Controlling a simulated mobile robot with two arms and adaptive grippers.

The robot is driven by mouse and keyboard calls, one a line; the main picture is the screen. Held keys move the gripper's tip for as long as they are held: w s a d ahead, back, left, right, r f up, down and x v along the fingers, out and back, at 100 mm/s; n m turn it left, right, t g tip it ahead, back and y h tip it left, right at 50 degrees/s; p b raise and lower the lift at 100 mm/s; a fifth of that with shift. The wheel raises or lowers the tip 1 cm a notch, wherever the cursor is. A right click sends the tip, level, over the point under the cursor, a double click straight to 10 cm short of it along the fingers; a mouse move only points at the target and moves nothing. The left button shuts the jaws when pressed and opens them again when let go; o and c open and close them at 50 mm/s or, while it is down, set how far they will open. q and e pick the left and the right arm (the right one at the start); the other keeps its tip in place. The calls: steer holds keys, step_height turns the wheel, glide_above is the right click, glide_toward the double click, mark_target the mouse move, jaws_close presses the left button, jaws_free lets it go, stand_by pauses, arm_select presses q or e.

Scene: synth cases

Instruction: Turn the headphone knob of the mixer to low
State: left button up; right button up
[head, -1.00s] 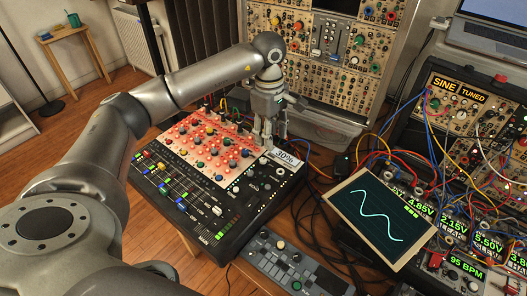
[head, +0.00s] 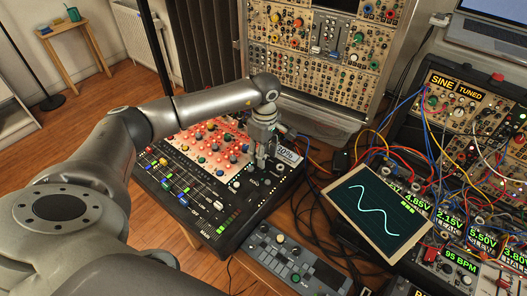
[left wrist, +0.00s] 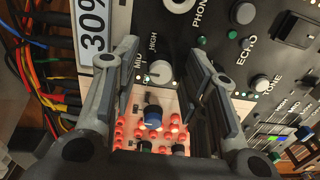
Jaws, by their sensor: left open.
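The mixer (head: 237,207) is a black console with a red panel of coloured knobs. In the left wrist view a pale knob (left wrist: 158,72) with MID and HIGH marks beside it lies between my left gripper's fingers. A PHON... label (left wrist: 200,12), cut off, is at the top. A 30% display (left wrist: 95,28) is at left. My left gripper (head: 262,164) is open, low over the mixer's right part; it also shows in the left wrist view (left wrist: 164,58). My right gripper is not in view.
Other knobs marked ECHO and TONE (left wrist: 260,84) are close on the right. A modular rack (head: 300,75) stands behind. A tilted sine-wave screen (head: 378,210) and cables are to the right. A small grey controller (head: 290,258) lies in front.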

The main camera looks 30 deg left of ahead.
arm_select(q)
jaws_close()
steer(key=shift+n, duration=0.4)
steer(key=shift+f+n+b, duration=0.1)
steer(key=shift+n+b, duration=0.5)
steer(key=shift+n, duration=0.4)
steer(key=n, duration=0.2)
steer(key=shift+n+b, duration=0.3)
steer(key=shift+b, duration=0.05)
steer(key=n, duration=0.3)
steer(key=shift+n+b, duration=0.3)
steer(key=shift+n, duration=1.5)
